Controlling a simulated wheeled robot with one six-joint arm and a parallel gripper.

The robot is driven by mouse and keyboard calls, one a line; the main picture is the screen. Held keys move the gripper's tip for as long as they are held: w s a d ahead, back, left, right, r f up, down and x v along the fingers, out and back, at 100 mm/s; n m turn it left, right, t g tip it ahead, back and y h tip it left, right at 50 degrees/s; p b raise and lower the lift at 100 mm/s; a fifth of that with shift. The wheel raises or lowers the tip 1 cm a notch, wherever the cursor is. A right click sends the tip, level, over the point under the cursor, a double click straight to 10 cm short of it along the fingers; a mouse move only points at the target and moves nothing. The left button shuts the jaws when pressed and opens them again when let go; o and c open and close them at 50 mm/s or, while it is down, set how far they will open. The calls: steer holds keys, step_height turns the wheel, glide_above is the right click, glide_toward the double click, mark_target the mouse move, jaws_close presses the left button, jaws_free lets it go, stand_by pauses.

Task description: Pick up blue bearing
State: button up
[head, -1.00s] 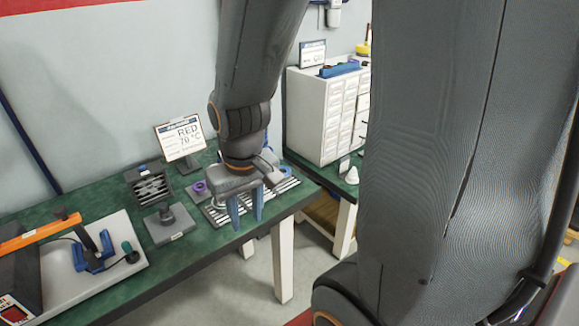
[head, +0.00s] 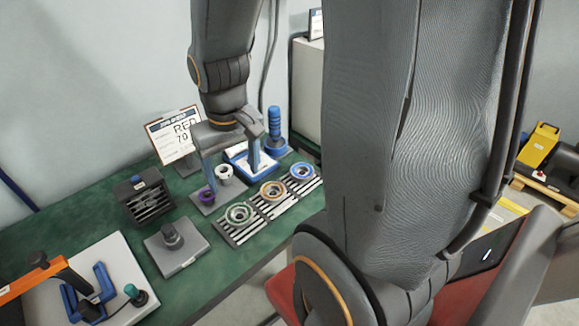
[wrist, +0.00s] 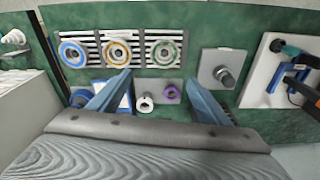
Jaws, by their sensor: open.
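The blue bearing (head: 302,171) is a ring lying on the right end of a row of slotted metal racks on the green bench. In the wrist view it is at the upper left (wrist: 72,53). An orange bearing (head: 272,190) and a green bearing (head: 239,213) lie in the same row. My gripper (head: 231,180) is open and empty, its blue fingers pointing down behind the row, to the left of the blue bearing in the head view. In the wrist view the fingers (wrist: 158,82) are wide apart and clear of the blue bearing.
A grey plate with a white ring (head: 225,173) and a purple ring (head: 207,197) is near my fingers. A grey block with a knob (head: 172,238) and a sign (head: 172,136) are to the left.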

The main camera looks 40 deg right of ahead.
steer(key=w+d+f+m, duration=0.2)
steer(key=w+d+m, duration=0.1)
steer(key=d, duration=0.9)
steer(key=m+g, duration=0.1)
steer(key=m, duration=0.1)
glide_toward(302, 172)
steer(key=shift+w+d+f, duration=0.15)
steer(key=shift+d+f, duration=0.05)
steer(key=shift+a+f+p, duration=0.2)
steer(key=shift+f+p, duration=0.65)
steer(key=shift+f, duration=2.6)
steer(key=c, duration=1.3)
